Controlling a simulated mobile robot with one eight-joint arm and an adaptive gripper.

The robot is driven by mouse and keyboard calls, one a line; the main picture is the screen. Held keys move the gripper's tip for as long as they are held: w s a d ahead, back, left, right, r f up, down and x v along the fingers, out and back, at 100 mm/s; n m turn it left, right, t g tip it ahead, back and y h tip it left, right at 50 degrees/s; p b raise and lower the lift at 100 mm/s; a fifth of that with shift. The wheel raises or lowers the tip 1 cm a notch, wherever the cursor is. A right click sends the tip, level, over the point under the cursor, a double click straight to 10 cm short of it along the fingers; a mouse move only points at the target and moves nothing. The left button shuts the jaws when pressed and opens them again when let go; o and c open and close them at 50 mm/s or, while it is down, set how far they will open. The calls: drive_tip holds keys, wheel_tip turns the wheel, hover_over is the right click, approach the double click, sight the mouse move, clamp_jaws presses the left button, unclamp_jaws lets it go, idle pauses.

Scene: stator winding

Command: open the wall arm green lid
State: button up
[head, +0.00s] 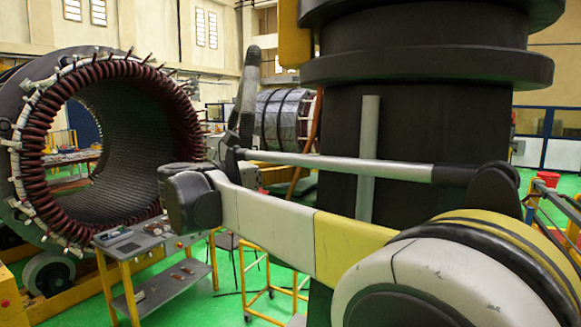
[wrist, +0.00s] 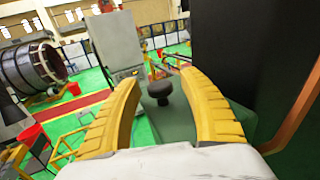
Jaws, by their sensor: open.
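In the wrist view my gripper (wrist: 160,79) has two curved yellow fingers standing wide apart with nothing held. A dark round knob (wrist: 160,90) shows between the fingers, with clear space on both sides. The knob appears to sit on a flat, dull green surface (wrist: 178,128), which looks like the green lid; I cannot see it raised or tilted open. Its near part is hidden behind my gripper. In the head view I cannot make out the lid or the gripper fingers.
A large dark column (head: 420,130) fills the head view's right centre, behind my arm. A big ring-shaped stator (head: 35,130) stands at left, with a yellow-framed cart (head: 150,290) before it. A grey upright panel (wrist: 115,45) stands beyond the left finger.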

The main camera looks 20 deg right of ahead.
drive_tip(key=shift+a, duration=0.1)
clamp_jaws()
drive_tip(key=shift+s+r, duration=0.1)
drive_tip(key=shift+r, duration=0.1)
drive_tip(key=shift+s+d+r+m+y+p, duration=0.2)
drive_tip(key=shift+d+r+m+y+p, duration=0.15)
drive_tip(key=shift+r+m+p, duration=0.35)
drive_tip(key=shift+s+d+r+m+y+p, duration=0.2)
drive_tip(key=shift+r+m+y, duration=0.05)
drive_tip(key=shift+m, duration=0.35)
drive_tip(key=shift+s+d+r+m+y+p, duration=0.15)
drive_tip(key=shift+s+r+m+y+p, duration=0.05)
drive_tip(key=shift+m, duration=0.4)
drive_tip(key=m, duration=0.1)
drive_tip(key=s+d+r+m+y+p, duration=0.1)
drive_tip(key=shift+s+d+m+y, duration=0.15)
drive_tip(key=shift+m+y, duration=0.15)
drive_tip(key=shift+m, duration=0.1)
drive_tip(key=shift+s+d+r+m+t+y, duration=0.2)
drive_tip(key=shift+s+d+m+t+y, duration=0.3)
drive_tip(key=shift+m, duration=0.6)
drive_tip(key=shift+d, duration=0.1)
